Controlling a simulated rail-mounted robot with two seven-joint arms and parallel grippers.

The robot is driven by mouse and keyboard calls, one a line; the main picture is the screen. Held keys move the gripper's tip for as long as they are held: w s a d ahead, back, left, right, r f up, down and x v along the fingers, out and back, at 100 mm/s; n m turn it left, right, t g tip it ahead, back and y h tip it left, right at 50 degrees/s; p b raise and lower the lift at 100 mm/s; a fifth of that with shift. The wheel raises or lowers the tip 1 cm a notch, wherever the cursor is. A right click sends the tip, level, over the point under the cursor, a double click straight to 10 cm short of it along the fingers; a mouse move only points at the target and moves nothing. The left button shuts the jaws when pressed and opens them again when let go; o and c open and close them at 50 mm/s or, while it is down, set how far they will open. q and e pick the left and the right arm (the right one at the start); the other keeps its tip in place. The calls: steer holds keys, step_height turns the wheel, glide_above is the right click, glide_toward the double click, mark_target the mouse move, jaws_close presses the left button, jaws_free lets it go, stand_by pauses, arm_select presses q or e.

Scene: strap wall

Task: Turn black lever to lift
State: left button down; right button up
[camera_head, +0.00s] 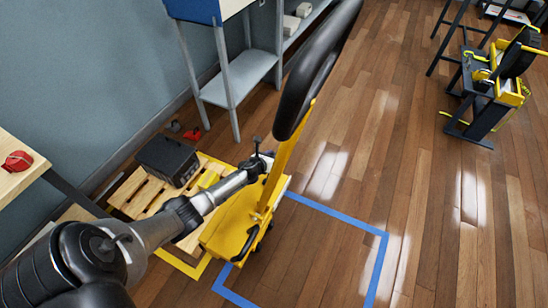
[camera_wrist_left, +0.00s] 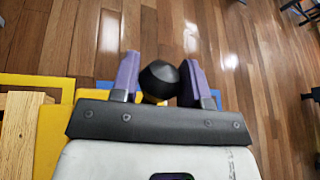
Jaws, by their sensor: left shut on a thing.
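The yellow lift (camera_head: 232,222) stands on the floor, with a yellow post (camera_head: 279,165) rising from its base. A large black rounded part (camera_head: 309,70) is at the top of the post, close to the head camera. My left gripper (camera_head: 263,157) is at the post, where its fingers are small and partly hidden. In the left wrist view, my left gripper (camera_wrist_left: 160,82) has its purple fingers on either side of a round black lever knob (camera_wrist_left: 159,77) and is shut on it. The rest of the lever is hidden. My right gripper is not in view.
A wooden pallet (camera_head: 142,190) with a black box (camera_head: 167,159) on it stands left of the lift. Blue tape (camera_head: 335,216) marks the floor to the right, with wide clear floor beyond. A grey shelf (camera_head: 240,77) stands behind. A wooden tabletop (camera_head: 18,180) is at the left edge.

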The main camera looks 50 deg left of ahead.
arm_select(q)
steer(key=shift+s+f, duration=0.1)
steer(key=shift+f, duration=0.05)
steer(key=c, duration=1.1)
jaws_free()
steer(key=o, duration=0.5)
steer(key=shift+c, duration=0.2)
steer(key=shift+s+d+r+p, duration=0.15)
steer(key=shift+s+r+p, duration=0.25)
steer(key=shift+r+p, duration=0.15)
steer(key=p+v, duration=0.5)
steer(key=v, duration=0.7)
steer(key=shift+s+p, duration=0.25)
steer(key=shift+p, duration=0.15)
